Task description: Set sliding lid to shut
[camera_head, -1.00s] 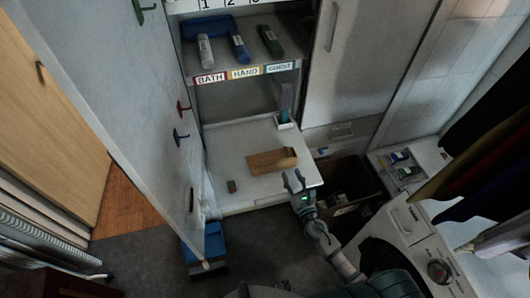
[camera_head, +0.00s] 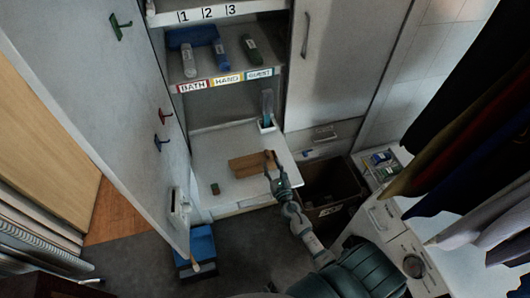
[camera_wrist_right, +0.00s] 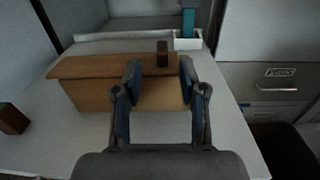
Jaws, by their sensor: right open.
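A wooden box (camera_head: 240,167) sits on the white pull-out shelf (camera_head: 215,145). It also shows in the wrist view (camera_wrist_right: 90,98). Its flat wooden lid (camera_wrist_right: 95,67) overhangs the box's left end, with a small dark brown knob (camera_wrist_right: 162,52) standing up near the right end. My right gripper (camera_head: 270,160) is at the right end of the box. In the wrist view its two blue-padded fingers (camera_wrist_right: 159,82) are apart, one on each side of the knob's line, with the knob just beyond the tips. Contact cannot be told. My left gripper is not in view.
A white holder with a blue item (camera_head: 267,112) stands at the shelf's back right. An open cabinet door (camera_head: 95,90) bounds the left; a brown bin (camera_head: 335,185) stands at the right.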

